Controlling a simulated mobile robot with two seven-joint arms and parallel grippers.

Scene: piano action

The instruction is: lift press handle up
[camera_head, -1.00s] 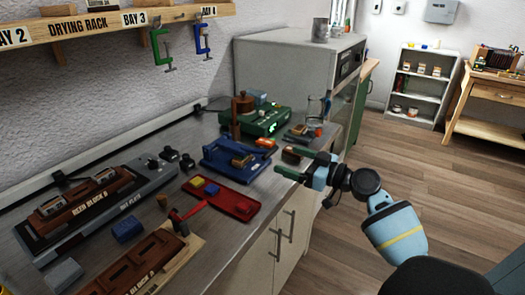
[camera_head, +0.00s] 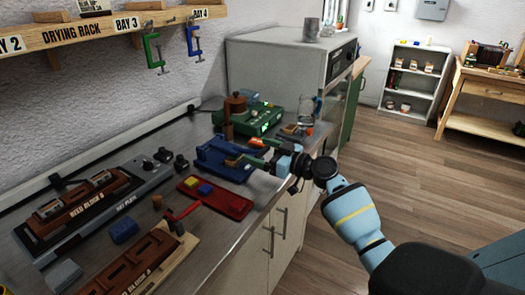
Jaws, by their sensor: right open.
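A blue press (camera_head: 222,158) sits on the metal bench in the middle of the view. Its handle is hard to tell apart from its frame, and its right side is partly hidden by my gripper. My right gripper (camera_head: 252,150) reaches in from the right at the press's right side. Its two green-tipped fingers are apart, pointing left, with no object clearly held. Whether a finger touches the press cannot be told. My left gripper is not in view.
A red tray (camera_head: 230,204) with a yellow and a blue block lies in front of the press. A green device (camera_head: 262,121) and a brown cylinder (camera_head: 235,104) stand behind it. A glass jar (camera_head: 306,112) is at right.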

